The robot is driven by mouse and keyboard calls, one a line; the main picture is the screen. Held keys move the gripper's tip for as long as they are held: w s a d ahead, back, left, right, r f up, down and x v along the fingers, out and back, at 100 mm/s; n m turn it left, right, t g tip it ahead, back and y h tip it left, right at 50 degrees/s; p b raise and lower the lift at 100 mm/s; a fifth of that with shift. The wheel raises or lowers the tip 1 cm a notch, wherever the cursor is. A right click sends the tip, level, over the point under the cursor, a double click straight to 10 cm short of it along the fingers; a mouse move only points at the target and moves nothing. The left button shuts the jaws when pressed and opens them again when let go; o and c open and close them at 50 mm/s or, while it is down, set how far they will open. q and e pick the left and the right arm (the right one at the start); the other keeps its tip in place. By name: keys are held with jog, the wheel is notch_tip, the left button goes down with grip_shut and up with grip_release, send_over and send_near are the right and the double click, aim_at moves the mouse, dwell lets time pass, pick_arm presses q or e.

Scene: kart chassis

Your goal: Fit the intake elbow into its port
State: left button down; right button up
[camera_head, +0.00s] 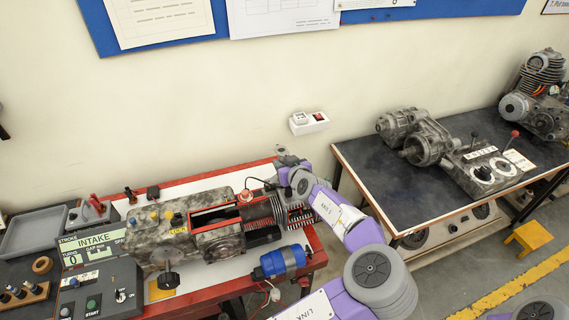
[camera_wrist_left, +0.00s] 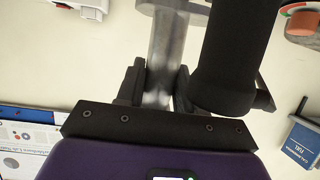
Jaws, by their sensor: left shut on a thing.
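My left gripper (camera_head: 284,160) is beyond the far right end of the bench machine, raised in front of the wall. In the left wrist view its fingers (camera_wrist_left: 158,88) are shut on a grey metal pipe piece, the intake elbow (camera_wrist_left: 164,50). The elbow's upper part bends off at the top edge. A thick black cylinder (camera_wrist_left: 238,45) crosses close beside it; I cannot tell whether it belongs to the elbow. In the head view the elbow is small and hard to separate from the gripper. I cannot make out the port. My right gripper is out of view.
The grey machine (camera_head: 165,226) stands on the red-edged bench (camera_head: 224,291), with an INTAKE panel (camera_head: 95,239) at left. A blue cylinder (camera_head: 283,261) lies in front. A dark table (camera_head: 372,162) with engine parts stands right. A socket box (camera_head: 308,122) is on the wall.

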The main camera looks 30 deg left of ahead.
pick_arm(q)
jog(key=shift+f+b, duration=0.35)
jog(key=shift+f, duration=0.2)
jog(key=shift+s+f, duration=0.15)
jog(key=shift+f, duration=0.35)
jog(key=c, duration=0.6)
grip_release()
jog(key=shift+c, duration=0.2)
jog(key=shift+s+f, duration=0.1)
jog(key=shift+d, duration=0.1)
jog(key=shift+s+d, duration=0.1)
jog(key=shift+d, duration=0.15)
jog(key=v, duration=0.3)
jog(key=r+v, duration=0.1)
jog(key=v, duration=0.2)
jog(key=shift+a, duration=0.1)
jog(key=shift+s+d+r, duration=0.15)
jog(key=shift+d+r, duration=0.15)
jog(key=shift+d, duration=0.05)
